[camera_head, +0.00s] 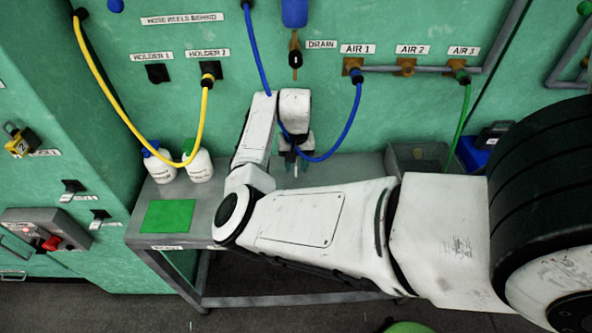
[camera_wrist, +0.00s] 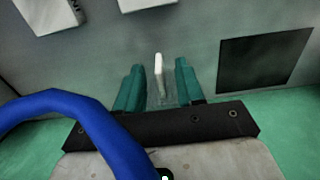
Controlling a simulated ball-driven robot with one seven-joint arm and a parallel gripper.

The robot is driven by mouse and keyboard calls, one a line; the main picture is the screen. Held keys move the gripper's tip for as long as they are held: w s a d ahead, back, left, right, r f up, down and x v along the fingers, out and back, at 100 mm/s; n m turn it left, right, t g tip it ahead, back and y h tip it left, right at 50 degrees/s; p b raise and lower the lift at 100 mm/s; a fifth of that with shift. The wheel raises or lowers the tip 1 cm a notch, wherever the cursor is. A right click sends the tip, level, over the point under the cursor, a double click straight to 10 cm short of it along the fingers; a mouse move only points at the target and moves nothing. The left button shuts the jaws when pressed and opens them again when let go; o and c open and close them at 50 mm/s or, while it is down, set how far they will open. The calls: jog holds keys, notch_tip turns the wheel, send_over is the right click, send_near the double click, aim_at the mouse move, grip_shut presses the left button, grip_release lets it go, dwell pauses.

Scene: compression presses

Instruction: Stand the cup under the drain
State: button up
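The drain (camera_head: 295,58), a brass fitting with a black handle, hangs on the green wall below a blue canister, beside its DRAIN label. My gripper (camera_head: 292,160) is low over the grey bench, below the drain and close to the wall. In the wrist view my gripper (camera_wrist: 160,88) has two teal fingers standing apart. A faint see-through shape with a pale upright strip (camera_wrist: 159,72) shows between them; it may be the cup. I cannot tell whether the fingers touch it. No cup shows clearly in the head view, where my arm hides part of the bench.
A blue hose (camera_head: 359,110) loops behind my gripper and crosses the wrist view (camera_wrist: 75,110). Two white bottles (camera_head: 199,165) and a green mat (camera_head: 168,215) are on the left of the bench. A grey bin (camera_head: 415,158) stands to the right.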

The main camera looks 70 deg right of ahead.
notch_tip(320, 180, up, 4)
jog(key=shift+r, duration=0.15)
jog(key=s+a+n+h, duration=0.1)
jog(key=a+n, duration=0.1)
jog(key=s+a+n+h, duration=0.1)
jog(key=a+n+h, duration=0.1)
jog(key=s+a+n+h, duration=0.1)
jog(key=s+n, duration=0.1)
jog(key=shift+a+f+h, duration=0.3)
jog(key=shift+a, duration=0.1)
jog(key=a+f+n, duration=0.1)
jog(key=a, duration=0.1)
jog(key=a+f+n, duration=0.1)
jog(key=a, duration=0.2)
jog(key=s+a+t, duration=0.1)
jog(key=a, duration=0.1)
jog(key=shift+s+a+f+n+y, duration=0.1)
jog(key=shift+a+f+n+y, duration=0.3)
jog(key=s+a+f+n+y, duration=0.1)
jog(key=s+a+f+n, duration=0.1)
jog(key=a, duration=0.6)
jog(key=s+a+f+n+y, duration=0.1)
jog(key=s+a+n+y, duration=0.1)
jog(key=s+a, duration=0.3)
jog(key=a, duration=0.4)
jog(key=shift+f+y, duration=0.3)
jog(key=shift+f, duration=0.1)
jog(key=shift+o, duration=0.3)
